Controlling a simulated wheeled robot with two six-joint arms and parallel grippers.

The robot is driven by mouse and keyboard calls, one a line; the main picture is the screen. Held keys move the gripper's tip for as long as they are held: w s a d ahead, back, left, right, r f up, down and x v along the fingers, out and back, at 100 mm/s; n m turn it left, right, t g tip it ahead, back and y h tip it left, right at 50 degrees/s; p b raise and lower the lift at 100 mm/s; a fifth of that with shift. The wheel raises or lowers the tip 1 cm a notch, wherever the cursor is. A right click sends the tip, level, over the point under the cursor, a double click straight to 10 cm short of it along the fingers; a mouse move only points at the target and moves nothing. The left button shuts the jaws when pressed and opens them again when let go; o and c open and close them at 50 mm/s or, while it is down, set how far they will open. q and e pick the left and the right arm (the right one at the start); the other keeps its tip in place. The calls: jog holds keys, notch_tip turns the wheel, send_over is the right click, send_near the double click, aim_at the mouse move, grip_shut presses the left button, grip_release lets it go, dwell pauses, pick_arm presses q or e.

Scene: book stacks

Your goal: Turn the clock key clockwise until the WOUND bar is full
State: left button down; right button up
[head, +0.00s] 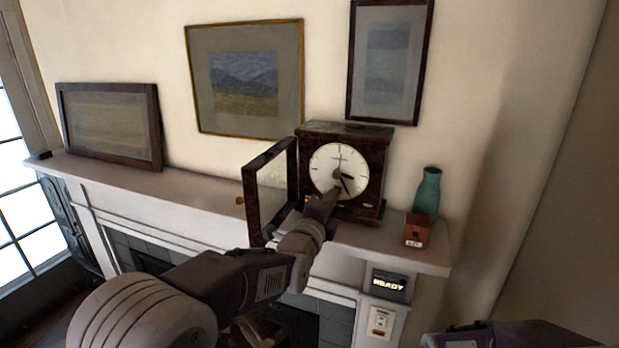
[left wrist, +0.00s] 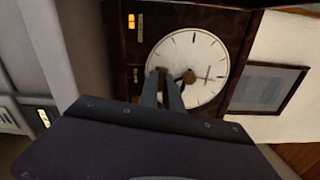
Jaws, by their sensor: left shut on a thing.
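The mantel clock (head: 379,160) has a dark wooden case and a white dial (head: 326,160); its glass door (head: 271,188) stands open to the left. My left gripper (head: 333,192) reaches the lower dial. In the left wrist view, its narrow fingers (left wrist: 166,82) are shut on the small brass key (left wrist: 163,70), mostly hidden between the tips. A brass hub (left wrist: 188,77) with the hands sits beside it. A small orange-lit indicator (left wrist: 131,20) shows on the case with tiny, unreadable lettering; I cannot tell how full it is. My right gripper is out of view.
The clock stands on a pale mantel (head: 190,187). A green vase (head: 427,192) and small brown box (head: 417,231) stand to its right. A panel below reads READY (head: 388,285). Framed pictures hang behind; another frame (head: 110,126) leans at left.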

pick_arm(q)
jog(key=m, duration=0.4)
jog(key=shift+d+f, duration=0.2)
jog(key=shift+f, duration=0.05)
jog(key=c, duration=1.6)
grip_release()
jog(key=shift+o, duration=0.2)
jog(key=shift+w+d, duration=0.2)
jog(key=shift+w, duration=0.2)
jog(key=b+v, duration=0.1)
jog(key=v, duration=0.2)
jog(key=shift+s+a, duration=0.1)
jog(key=shift+a, duration=0.05)
jog(key=b+v, duration=0.1)
jog(key=v, duration=0.3)
jog(key=shift+s+r, duration=0.1)
jog(key=shift+r, duration=0.05)
